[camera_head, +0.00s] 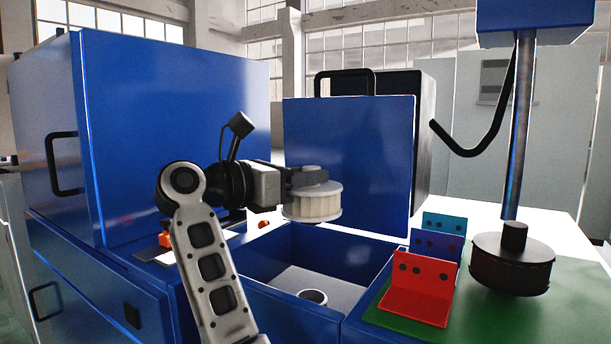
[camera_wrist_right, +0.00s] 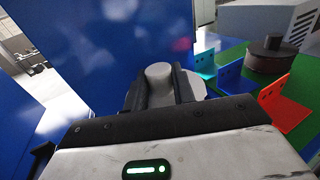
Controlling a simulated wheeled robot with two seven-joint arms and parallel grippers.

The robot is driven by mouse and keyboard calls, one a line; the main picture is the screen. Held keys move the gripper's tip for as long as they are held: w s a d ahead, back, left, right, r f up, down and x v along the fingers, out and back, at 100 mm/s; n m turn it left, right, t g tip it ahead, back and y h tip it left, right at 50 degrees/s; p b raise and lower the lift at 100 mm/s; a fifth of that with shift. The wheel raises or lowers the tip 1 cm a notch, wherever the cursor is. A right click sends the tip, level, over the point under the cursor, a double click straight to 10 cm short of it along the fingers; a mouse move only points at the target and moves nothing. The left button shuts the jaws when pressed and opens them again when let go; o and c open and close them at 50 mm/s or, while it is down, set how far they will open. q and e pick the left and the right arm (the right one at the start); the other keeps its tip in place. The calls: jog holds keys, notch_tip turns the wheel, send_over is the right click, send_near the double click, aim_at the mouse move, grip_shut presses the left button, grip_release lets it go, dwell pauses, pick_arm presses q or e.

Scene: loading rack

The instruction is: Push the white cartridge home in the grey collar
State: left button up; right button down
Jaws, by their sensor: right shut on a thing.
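The white cartridge (camera_head: 312,206) is a short ribbed cylinder with a wider rim, upright in the head view. My right gripper (camera_head: 310,178) is shut on its top and holds it in the air above the open blue bay. In the right wrist view, the dark fingers of my right gripper (camera_wrist_right: 160,90) stand on both sides of the cartridge's pale top (camera_wrist_right: 160,72). A small pale ring with a dark opening, which looks like the grey collar (camera_head: 313,296), sits on the bay floor, below and apart from the cartridge. My left gripper is not in view.
Blue walls (camera_head: 330,246) surround the bay, and a blue upright panel (camera_head: 350,150) stands behind. At right, a green mat (camera_head: 395,318) carries red (camera_head: 420,295), blue and teal brackets and a dark round part (camera_head: 512,270) under a vertical rod (camera_head: 520,130).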

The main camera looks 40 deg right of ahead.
aim_at(305, 223)
jog(key=shift+f+b, duration=1.15)
notch_tip(305, 223, down, 3)
jog(key=b, duration=0.3)
jog(key=shift+f, duration=0.2)
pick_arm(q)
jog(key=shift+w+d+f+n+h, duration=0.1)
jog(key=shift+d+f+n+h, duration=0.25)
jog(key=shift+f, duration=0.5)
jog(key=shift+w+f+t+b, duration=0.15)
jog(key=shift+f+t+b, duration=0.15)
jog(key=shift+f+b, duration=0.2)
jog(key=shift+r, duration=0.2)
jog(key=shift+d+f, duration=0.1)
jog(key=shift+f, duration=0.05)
pick_arm(e)
jog(key=shift+f, duration=0.4)
pick_arm(q)
jog(key=shift+b, duration=0.65)
pick_arm(e)
jog(key=shift+f, duration=0.4)
pick_arm(q)
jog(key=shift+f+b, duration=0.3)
jog(key=shift+b, duration=0.1)
pick_arm(e)
jog(key=shift+f, duration=0.55)
